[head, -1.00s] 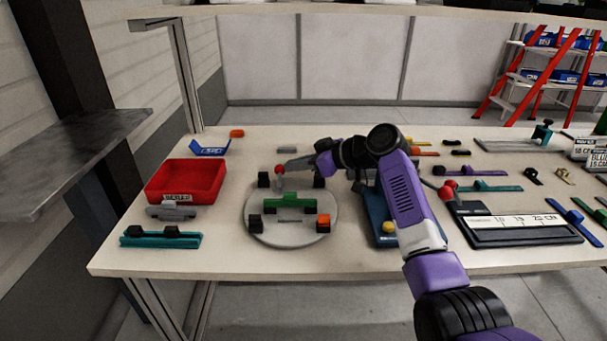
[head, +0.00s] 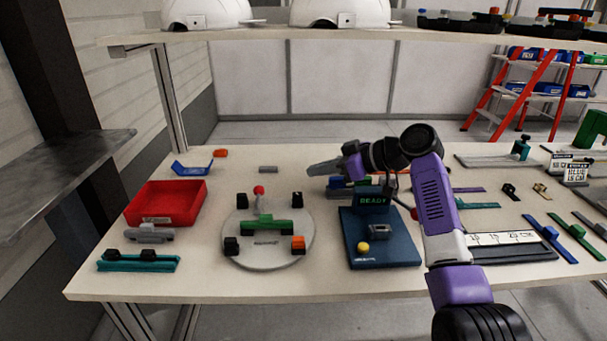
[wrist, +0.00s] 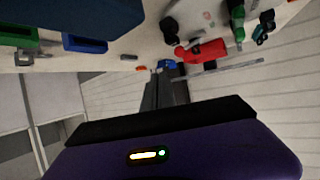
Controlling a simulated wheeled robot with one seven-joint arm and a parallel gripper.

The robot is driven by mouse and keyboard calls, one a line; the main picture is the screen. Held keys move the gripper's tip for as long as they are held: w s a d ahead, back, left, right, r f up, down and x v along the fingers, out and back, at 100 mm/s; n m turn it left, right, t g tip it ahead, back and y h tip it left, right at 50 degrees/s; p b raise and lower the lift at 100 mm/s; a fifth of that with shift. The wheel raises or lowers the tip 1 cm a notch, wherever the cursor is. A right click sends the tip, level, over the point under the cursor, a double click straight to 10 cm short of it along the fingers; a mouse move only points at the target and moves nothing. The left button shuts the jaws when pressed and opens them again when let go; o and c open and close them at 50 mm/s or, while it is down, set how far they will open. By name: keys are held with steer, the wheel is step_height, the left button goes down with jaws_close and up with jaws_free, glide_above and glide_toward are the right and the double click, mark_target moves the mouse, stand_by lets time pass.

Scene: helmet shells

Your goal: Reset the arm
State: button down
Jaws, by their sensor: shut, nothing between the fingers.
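My gripper (head: 324,167) is at the end of my purple arm, raised above the back of the bench. Its grey fingers point left and look closed, with nothing in them. In the wrist view the dark fingers (wrist: 163,90) lie close together. Below and left of it is a round grey plate (head: 290,256) with black and orange blocks, a green piece (head: 262,228) and a red-knobbed pin (head: 259,191). A blue device (head: 398,248) with a screen reading READY and a yellow button stands below my forearm. Part of the device behind my arm is hidden.
A red bin (head: 168,204) stands at the left, with a teal fixture (head: 138,262) in front. Strips, rulers and small parts fill the right side. An upper shelf (head: 300,35) carries white helmet shells (head: 339,10). Bench space between bin and plate is clear.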

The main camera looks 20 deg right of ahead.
steer(key=shift+s+d+r, duration=0.25)
steer(key=shift+d+r, duration=0.05)
steer(key=shift+d, duration=0.25)
